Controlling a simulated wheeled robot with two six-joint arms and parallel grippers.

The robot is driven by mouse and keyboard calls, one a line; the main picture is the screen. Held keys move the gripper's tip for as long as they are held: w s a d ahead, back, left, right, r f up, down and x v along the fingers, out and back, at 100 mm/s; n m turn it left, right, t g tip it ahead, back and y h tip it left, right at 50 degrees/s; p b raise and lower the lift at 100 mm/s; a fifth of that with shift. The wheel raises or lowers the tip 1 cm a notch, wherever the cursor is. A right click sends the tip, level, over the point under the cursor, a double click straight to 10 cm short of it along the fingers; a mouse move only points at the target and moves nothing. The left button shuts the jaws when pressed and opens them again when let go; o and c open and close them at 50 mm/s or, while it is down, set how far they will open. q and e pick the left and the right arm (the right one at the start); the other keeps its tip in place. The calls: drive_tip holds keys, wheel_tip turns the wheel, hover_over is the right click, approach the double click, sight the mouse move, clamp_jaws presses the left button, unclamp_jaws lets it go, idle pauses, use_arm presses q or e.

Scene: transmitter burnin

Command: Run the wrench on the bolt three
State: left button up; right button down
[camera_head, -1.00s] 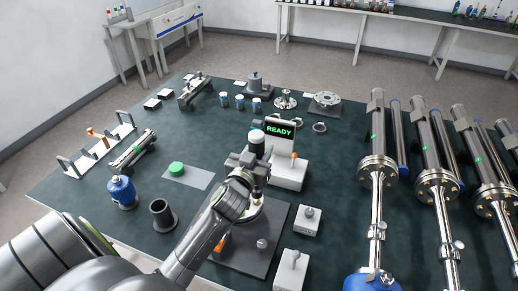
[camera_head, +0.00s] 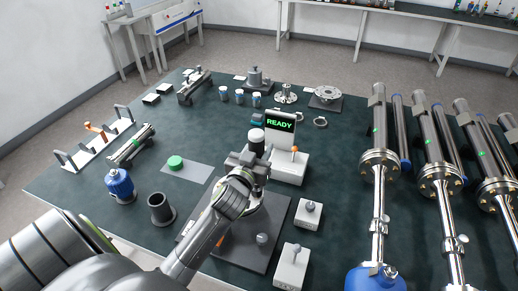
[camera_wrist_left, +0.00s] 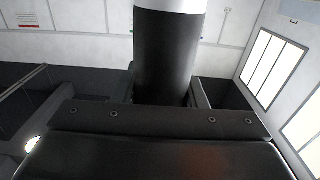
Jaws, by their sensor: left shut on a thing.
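My left gripper (camera_head: 250,161) is shut on the wrench, an upright black cylinder with a white top (camera_head: 257,138). It stands over the dark base plate (camera_head: 270,238) at the middle front of the table. In the left wrist view the wrench (camera_wrist_left: 166,52) rises between the fingers, with a white band at the top edge. A round metal flange (camera_head: 256,208) on the plate is partly covered by my arm. The wrench's lower end and the bolt under it are hidden, so I cannot tell whether they touch. My right gripper is not in view.
A white unit (camera_head: 290,168) with an orange-tipped lever and a display reading READY (camera_head: 280,122) stands just behind the wrench. Two small grey-white blocks (camera_head: 308,215) (camera_head: 291,266) stand right of the plate. Long metal transmitters (camera_head: 378,165) fill the right side.

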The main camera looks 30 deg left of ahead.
use_arm(q)
drive_tip(key=shift+f+b, duration=0.4)
drive_tip(key=shift+b, duration=0.05)
idle(0.8)
drive_tip(key=shift+s+f+b, duration=0.1)
drive_tip(key=shift+f+b, duration=0.45)
drive_tip(key=shift+f, duration=0.2)
idle(0.8)
drive_tip(key=shift+r, duration=0.1)
idle(0.8)
drive_tip(key=shift+r+p, duration=2.05)
drive_tip(key=shift+r, duration=0.35)
